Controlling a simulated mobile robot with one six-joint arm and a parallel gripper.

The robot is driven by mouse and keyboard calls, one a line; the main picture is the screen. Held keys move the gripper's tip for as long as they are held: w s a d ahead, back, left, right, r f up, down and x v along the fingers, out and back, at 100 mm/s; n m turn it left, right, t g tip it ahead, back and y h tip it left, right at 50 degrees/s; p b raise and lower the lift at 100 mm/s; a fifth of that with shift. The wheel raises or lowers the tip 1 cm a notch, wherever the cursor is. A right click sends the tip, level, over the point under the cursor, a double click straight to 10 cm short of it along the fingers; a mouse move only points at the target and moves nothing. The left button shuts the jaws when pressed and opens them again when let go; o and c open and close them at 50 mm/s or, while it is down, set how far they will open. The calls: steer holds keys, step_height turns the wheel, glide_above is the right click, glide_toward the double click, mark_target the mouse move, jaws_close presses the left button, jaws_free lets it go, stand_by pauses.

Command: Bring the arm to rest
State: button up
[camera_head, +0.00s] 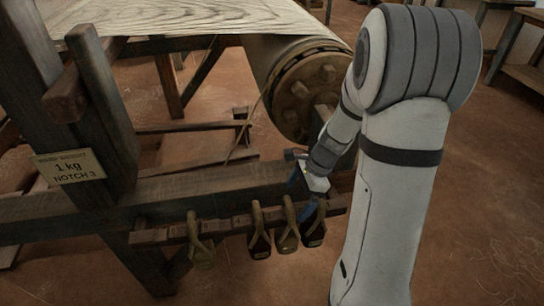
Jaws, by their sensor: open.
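My arm comes down from the upper right, and my gripper (303,193) is at its end, low beside the loom's lower beam. Its blue fingers are small in the picture and stand apart, with nothing seen between them. The gripper is just above the right end of a rail with hanging weights. The rightmost dark weight (314,232) hangs directly below it; I cannot tell whether a finger touches its strap.
Several strapped weights, including a dark one (259,244), hang from the wooden rail (155,237). A sign (69,167) reads "1 kg NOTCH 3". The loom's toothed roller (309,92) is behind my wrist. Open floor (480,200) lies to the right.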

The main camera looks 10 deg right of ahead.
steer(key=s+a+r+n+t+h+p, duration=0.1)
steer(key=s+r+n+p, duration=0.3)
steer(key=r, duration=0.6)
steer(key=s+a+r+n+h+p, duration=0.1)
steer(key=s+r+n+p, duration=0.4)
steer(key=r, duration=0.6)
steer(key=s+a+r+n+t+h+p, duration=0.1)
steer(key=s+r+n+h+p, duration=0.1)
steer(key=s+r+n+p, duration=0.3)
step_height(320, 180, up, 6)
steer(key=n+p, duration=0.3)
steer(key=n, duration=0.1)
steer(key=shift+f+t+h, duration=0.2)
steer(key=shift+t+h, duration=0.1)
